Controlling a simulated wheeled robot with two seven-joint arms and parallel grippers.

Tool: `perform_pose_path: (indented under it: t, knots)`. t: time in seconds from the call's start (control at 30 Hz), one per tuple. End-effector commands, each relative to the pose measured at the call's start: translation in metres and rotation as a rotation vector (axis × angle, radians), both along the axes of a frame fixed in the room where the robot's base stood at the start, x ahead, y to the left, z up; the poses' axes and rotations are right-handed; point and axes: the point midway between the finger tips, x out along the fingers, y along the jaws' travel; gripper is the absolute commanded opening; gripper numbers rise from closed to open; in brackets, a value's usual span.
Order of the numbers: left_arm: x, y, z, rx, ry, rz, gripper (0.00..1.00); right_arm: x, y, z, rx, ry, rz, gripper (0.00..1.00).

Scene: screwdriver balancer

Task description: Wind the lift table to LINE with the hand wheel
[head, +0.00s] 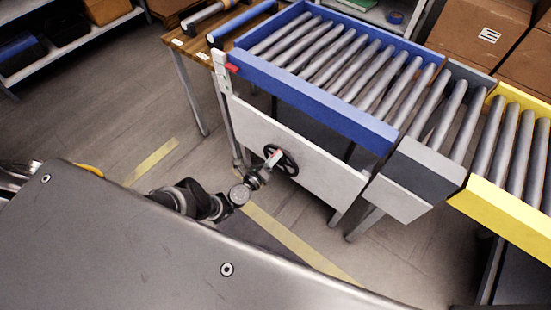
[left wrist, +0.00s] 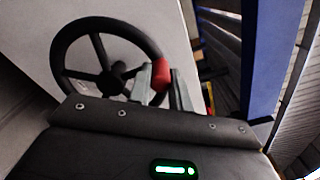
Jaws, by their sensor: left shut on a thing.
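The lift table has a blue frame (head: 310,98) with metal rollers and a pale front panel (head: 320,165). A black hand wheel (head: 289,165) is mounted on that panel; its rim and spokes show in the left wrist view (left wrist: 68,60). My left gripper (head: 270,163) is at the wheel's left side. In the left wrist view my left gripper (left wrist: 164,88) is shut on the wheel's red handle (left wrist: 161,72) at the rim. A red pointer (head: 232,68) sits by a white upright plate (head: 220,72) at the table's left corner; its markings are too small to read. My right gripper is not in view.
A grey roller section (head: 425,172) and a yellow-framed conveyor (head: 500,208) stand to the right of the lift table. A wooden bench (head: 190,48) is behind left. Shelves and cardboard boxes (head: 485,38) stand at the back. Floor left of the table is open.

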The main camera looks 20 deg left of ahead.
Motion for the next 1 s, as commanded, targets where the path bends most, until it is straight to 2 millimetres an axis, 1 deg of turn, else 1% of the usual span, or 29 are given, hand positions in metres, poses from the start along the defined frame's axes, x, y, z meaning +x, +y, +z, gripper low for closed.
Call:
perform_pose_path:
  t: [0.03,0.33,0.37,0.5,0.53,0.83,0.93,1.0]
  knots:
    - [0.004,0.003,0.004,-0.003,-0.009,0.006,0.00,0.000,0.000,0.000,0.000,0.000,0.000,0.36]
    - [0.004,0.005,0.005,-0.001,-0.011,0.008,0.00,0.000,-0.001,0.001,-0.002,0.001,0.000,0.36]
    - [0.005,0.005,0.005,0.000,-0.011,0.008,0.21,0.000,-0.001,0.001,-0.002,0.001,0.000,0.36]
    - [0.004,0.004,0.004,0.000,-0.008,0.006,0.39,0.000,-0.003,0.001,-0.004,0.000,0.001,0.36]
    - [0.004,0.003,0.003,0.000,-0.007,0.005,0.42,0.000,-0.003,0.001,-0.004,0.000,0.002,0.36]
    - [0.000,0.002,0.002,0.000,-0.003,0.002,0.42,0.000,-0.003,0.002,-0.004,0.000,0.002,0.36]
    - [-0.009,0.005,0.002,0.001,-0.001,0.002,0.42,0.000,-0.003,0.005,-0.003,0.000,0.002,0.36]
    - [-0.020,0.008,0.003,0.000,0.000,0.001,0.42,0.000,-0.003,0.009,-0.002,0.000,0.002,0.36]
